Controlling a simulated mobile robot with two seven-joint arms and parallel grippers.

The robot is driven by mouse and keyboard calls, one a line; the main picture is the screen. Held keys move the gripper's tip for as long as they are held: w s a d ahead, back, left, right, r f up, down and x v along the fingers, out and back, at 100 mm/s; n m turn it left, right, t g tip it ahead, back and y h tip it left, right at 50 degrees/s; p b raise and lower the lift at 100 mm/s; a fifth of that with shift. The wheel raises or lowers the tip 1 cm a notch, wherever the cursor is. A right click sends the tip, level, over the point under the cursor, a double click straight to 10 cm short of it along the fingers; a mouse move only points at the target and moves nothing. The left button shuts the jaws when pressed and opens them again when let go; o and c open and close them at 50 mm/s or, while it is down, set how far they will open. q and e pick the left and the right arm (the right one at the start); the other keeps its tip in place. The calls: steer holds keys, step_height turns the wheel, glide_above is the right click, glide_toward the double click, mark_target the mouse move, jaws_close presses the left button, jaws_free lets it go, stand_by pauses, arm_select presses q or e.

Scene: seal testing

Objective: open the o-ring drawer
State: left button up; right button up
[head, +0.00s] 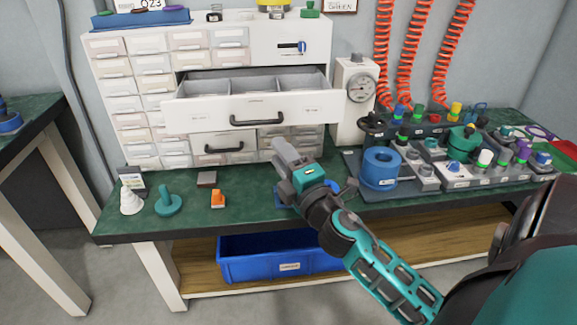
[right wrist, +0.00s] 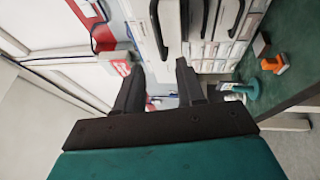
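A white drawer cabinet (head: 118,43) stands at the back of the green bench. Its wide drawer (head: 283,112) is pulled out, with grey compartments inside that look empty and a dark handle (head: 257,121) on its front. Below it is a smaller drawer with a dark handle (head: 223,149). The labels are too small to read. My right gripper (head: 280,148) is in front of the cabinet, below and right of the wide drawer's handle. In the right wrist view its fingers (right wrist: 154,72) are apart with nothing between them; a dark handle (right wrist: 157,28) lies beyond the fingertips. My left gripper is out of view.
A gauge box (head: 357,88) stands right of the cabinet. A grey tray with a blue ring-shaped part (head: 380,168) and several fittings fills the bench's right. A white cone (head: 131,201), teal part (head: 168,203) and orange part (head: 217,199) stand front left. A blue bin (head: 270,265) sits below.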

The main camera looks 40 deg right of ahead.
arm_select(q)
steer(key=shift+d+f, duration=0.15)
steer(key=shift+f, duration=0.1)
arm_select(e)
steer(key=shift+v, duration=1.3)
steer(key=s+a+f+m+g+y, duration=0.3)
steer(key=s+a+f+m+g, duration=0.3)
steer(key=a+f, duration=0.4)
steer(key=s+a+f+m+g+y, duration=0.35)
steer(key=s+a+f+m, duration=0.25)
steer(key=a+f+m, duration=0.45)
arm_select(q)
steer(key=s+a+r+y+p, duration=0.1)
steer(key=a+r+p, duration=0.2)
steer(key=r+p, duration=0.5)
steer(key=p, duration=0.4)
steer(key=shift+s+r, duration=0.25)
arm_select(e)
steer(key=d+r+n+h, duration=0.1)
steer(key=d+r+n, duration=0.1)
steer(key=d+r, duration=0.3)
step_height(320, 180, up, 3)
steer(key=shift+s+d+f, duration=0.1)
steer(key=shift+s+d, duration=0.1)
steer(key=shift+s, duration=0.05)
steer(key=shift+t, duration=0.25)
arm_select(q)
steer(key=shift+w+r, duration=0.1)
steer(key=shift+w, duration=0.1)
